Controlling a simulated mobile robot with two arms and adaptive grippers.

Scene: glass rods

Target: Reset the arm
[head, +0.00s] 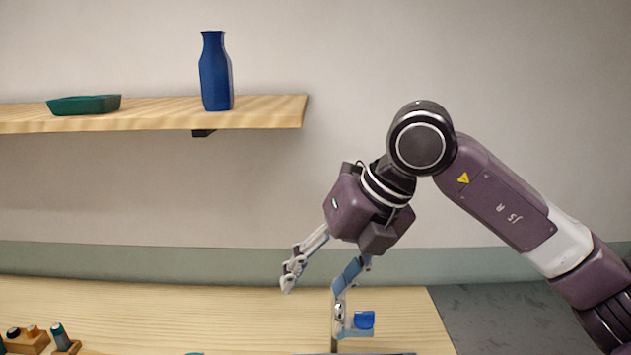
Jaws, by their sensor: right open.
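My right arm comes in from the right edge, and its purple right gripper (315,304) points down over the wooden table (210,308). Its two fingers are spread wide, and nothing shows between them. One finger reaches down to the left. The other hangs near a small blue piece (364,320) above the table's right part; I cannot tell whether they touch. A thin dark upright (334,338) stands below that finger, its lower end by the bottom edge of the picture. No glass rod can be made out for certain. My left gripper is out of view.
Wooden blocks (28,340) with dark-capped pieces stand at the table's front left. A wooden wall shelf (265,110) holds a blue vase (214,72) and a green dish (85,104). The table's middle is clear. A grey surface (500,315) lies to its right.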

